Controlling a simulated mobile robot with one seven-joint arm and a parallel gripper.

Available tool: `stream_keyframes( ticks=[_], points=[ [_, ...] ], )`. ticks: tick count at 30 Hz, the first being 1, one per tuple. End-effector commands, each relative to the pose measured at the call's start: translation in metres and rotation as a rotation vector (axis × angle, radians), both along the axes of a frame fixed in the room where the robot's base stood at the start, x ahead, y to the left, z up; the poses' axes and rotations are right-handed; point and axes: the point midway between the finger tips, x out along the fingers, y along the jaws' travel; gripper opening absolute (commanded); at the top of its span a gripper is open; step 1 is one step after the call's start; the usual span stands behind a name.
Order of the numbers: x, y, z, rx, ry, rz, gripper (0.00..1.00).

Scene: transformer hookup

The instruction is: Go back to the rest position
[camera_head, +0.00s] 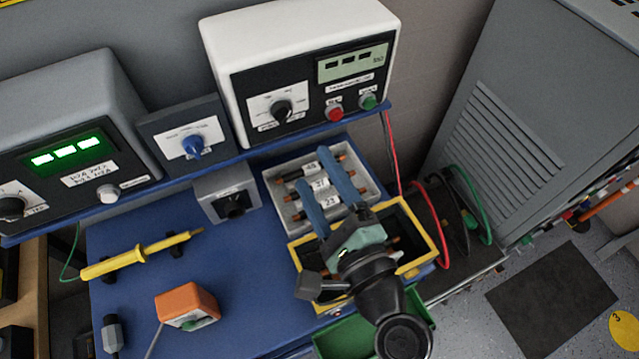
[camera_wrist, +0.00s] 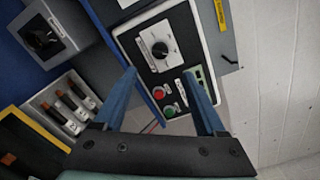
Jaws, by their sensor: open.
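My gripper (camera_head: 333,190) is open, with two long blue fingers spread apart. In the head view it hangs over the grey tray and the yellow-rimmed box at the right of the blue bench (camera_head: 130,250). In the wrist view the open fingers (camera_wrist: 170,90) have nothing between them but the distant white instrument (camera_wrist: 170,50), with its dial and red and green buttons. The grey tray (camera_head: 277,182) holds several dark, labelled cylinders with copper ends. My arm hides part of the yellow-rimmed box (camera_head: 418,225).
A white instrument (camera_head: 300,50) and a grey one with a green display (camera_head: 70,110) stand on the shelf behind. A yellow probe (camera_head: 140,255) and an orange block (camera_head: 187,301) lie on the bench. A grey cabinet (camera_head: 530,110) stands right; a green drawer (camera_head: 350,335) juts out in front.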

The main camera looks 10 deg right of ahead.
Motion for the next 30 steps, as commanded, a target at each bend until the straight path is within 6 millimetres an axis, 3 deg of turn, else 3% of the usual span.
stream_keyframes(
  ticks=[21, 23, 26, 29, 30],
  points=[
    [-0.002, 0.000, 0.006, -0.028, -0.016, 0.001, 0.73],
    [0.006, 0.002, 0.019, -0.101, -0.052, 0.001, 0.73],
    [0.027, 0.010, 0.058, -0.329, -0.167, -0.015, 0.73],
    [0.048, 0.019, 0.121, -0.655, -0.335, -0.075, 0.73],
    [0.054, 0.022, 0.150, -0.791, -0.407, -0.117, 0.73]
  ],
)
